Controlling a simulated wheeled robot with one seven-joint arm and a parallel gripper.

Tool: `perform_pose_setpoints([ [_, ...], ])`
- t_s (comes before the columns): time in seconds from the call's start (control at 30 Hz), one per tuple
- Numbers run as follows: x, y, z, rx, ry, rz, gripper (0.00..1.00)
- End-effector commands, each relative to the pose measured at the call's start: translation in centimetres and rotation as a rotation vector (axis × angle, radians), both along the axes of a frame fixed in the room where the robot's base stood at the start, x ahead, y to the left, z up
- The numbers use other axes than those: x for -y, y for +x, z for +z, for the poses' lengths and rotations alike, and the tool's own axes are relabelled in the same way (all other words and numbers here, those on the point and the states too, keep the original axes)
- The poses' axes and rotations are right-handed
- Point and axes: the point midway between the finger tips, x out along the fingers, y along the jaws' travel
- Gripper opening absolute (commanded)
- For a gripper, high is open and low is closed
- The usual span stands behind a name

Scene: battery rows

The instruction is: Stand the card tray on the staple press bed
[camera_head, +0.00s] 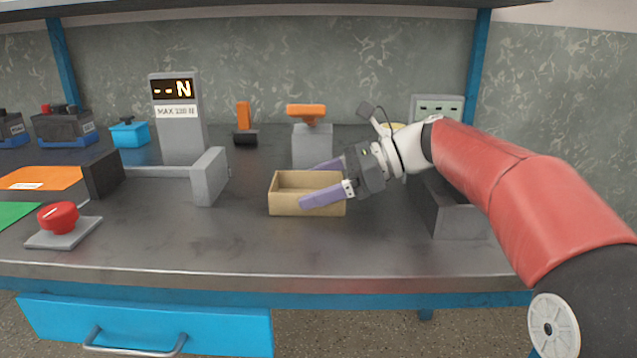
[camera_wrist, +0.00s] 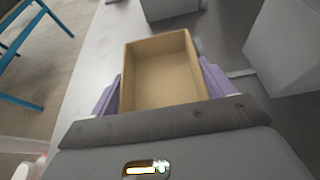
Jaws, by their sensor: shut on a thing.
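The card tray is an open tan box (camera_head: 307,205), upright near the middle of the bench. My gripper (camera_head: 325,182) reaches in from the right and is shut on it, one purple finger along the near wall and one at the far side. In the wrist view the tray (camera_wrist: 160,80) sits between the purple fingers, and its inside looks empty. I cannot tell whether its base touches the bench. A grey block with an orange top (camera_head: 312,147), possibly the staple press, stands behind the tray. I cannot clearly identify its bed.
A grey clamp-like fixture (camera_head: 209,177) stands left of the tray, by the display post (camera_head: 178,120). A red button (camera_head: 58,216) sits front left. A grey bin (camera_head: 455,215) lies under my arm at right. The bench front (camera_head: 270,248) is clear.

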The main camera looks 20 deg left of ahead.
Motion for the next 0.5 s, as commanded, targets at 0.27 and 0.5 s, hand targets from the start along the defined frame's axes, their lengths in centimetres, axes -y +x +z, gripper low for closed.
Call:
perform_pose_setpoints([
  [0.27,-0.01,0.03,0.00,0.001,0.000,-0.002,1.00],
  [0.5,0.56,0.27,0.71,0.004,0.002,-0.005,1.00],
])
